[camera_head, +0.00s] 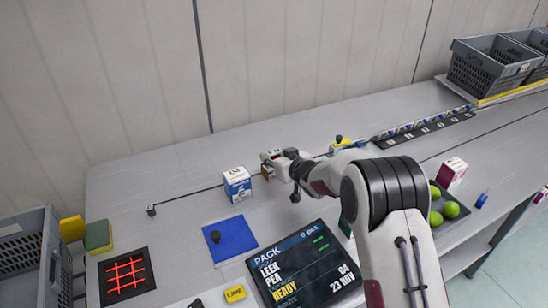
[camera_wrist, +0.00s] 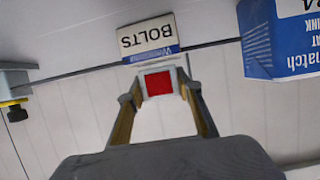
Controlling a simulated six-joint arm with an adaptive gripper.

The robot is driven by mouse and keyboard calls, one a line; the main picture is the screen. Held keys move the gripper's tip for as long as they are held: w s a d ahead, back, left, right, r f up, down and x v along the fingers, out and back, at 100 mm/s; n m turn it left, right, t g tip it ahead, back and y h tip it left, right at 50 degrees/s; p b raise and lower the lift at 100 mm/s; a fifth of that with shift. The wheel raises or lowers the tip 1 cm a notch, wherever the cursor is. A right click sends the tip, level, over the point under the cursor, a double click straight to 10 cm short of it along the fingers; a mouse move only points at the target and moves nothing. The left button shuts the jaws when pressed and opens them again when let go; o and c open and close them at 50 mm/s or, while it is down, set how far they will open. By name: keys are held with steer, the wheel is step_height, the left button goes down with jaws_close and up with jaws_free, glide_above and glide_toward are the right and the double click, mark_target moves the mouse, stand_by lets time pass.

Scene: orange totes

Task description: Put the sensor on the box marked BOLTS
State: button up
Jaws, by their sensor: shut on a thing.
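My gripper (camera_wrist: 158,98) is shut on a small white block with a red square face, which I take to be the sensor (camera_wrist: 158,83). The box marked BOLTS (camera_wrist: 148,38) shows its white label upside down in the wrist view, just beyond the sensor. I cannot tell whether the two touch. In the head view my gripper (camera_head: 272,160) is at the back of the table, right of a blue and white carton (camera_head: 238,188). There the sensor and the BOLTS box are too small and partly hidden to make out clearly.
The blue carton also shows in the wrist view (camera_wrist: 285,40), close on the right. A blue mat (camera_head: 230,240) with a dark object, a PACK screen (camera_head: 300,270), and a tray of green balls (camera_head: 445,210) lie nearer. Grey crates (camera_head: 490,65) stand at the back right.

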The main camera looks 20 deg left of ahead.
steer(key=shift+f, duration=0.25)
steer(key=shift+f, duration=0.1)
steer(key=o, duration=1.1)
steer(key=shift+s+d+r, duration=0.3)
steer(key=shift+d+r, duration=0.05)
steer(key=shift+v, duration=5.5)
steer(key=shift+f, duration=0.15)
